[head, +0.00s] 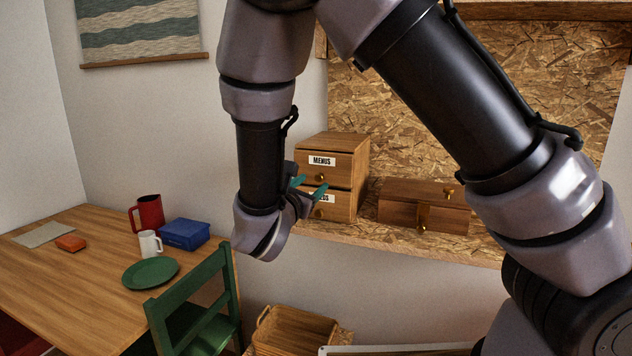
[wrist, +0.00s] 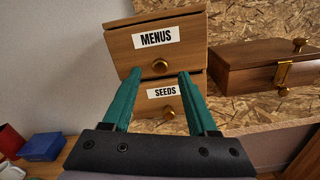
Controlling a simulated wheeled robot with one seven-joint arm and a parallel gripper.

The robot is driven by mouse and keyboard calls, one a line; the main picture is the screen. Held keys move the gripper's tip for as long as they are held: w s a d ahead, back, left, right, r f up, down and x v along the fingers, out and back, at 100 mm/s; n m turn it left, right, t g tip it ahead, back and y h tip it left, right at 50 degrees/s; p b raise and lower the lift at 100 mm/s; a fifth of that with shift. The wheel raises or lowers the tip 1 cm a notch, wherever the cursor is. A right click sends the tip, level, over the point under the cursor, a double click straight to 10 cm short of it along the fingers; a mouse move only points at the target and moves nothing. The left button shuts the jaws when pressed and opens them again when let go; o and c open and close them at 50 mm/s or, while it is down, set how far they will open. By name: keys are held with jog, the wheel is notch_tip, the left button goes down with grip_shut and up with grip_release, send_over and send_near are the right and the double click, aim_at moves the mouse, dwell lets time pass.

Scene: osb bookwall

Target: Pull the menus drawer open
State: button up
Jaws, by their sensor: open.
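The menus drawer (wrist: 185,45) is the upper drawer of a small wooden two-drawer cabinet on the shelf; it also shows in the head view (head: 335,162). It carries a white MENUS label and a round brass knob (wrist: 160,66). It looks shut. The seeds drawer (wrist: 148,108) is below it, partly hidden behind my fingers. My gripper (wrist: 157,80) is open, its two green fingers pointing at the cabinet; it also shows in the head view (head: 309,187). In the wrist view the menus knob appears between and just above the fingertips; I cannot tell any contact.
A wooden box with a brass latch (head: 423,205) sits on the shelf right of the cabinet. The chipboard shelf (head: 372,238) is bare in front. At left, a table (head: 75,280) holds a red jug (head: 150,213), a blue box (head: 185,235) and a green plate (head: 150,274).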

aim_at(318, 178)
jog(key=shift+x, duration=1.55)
jog(key=shift+c, duration=0.3)
grip_shut()
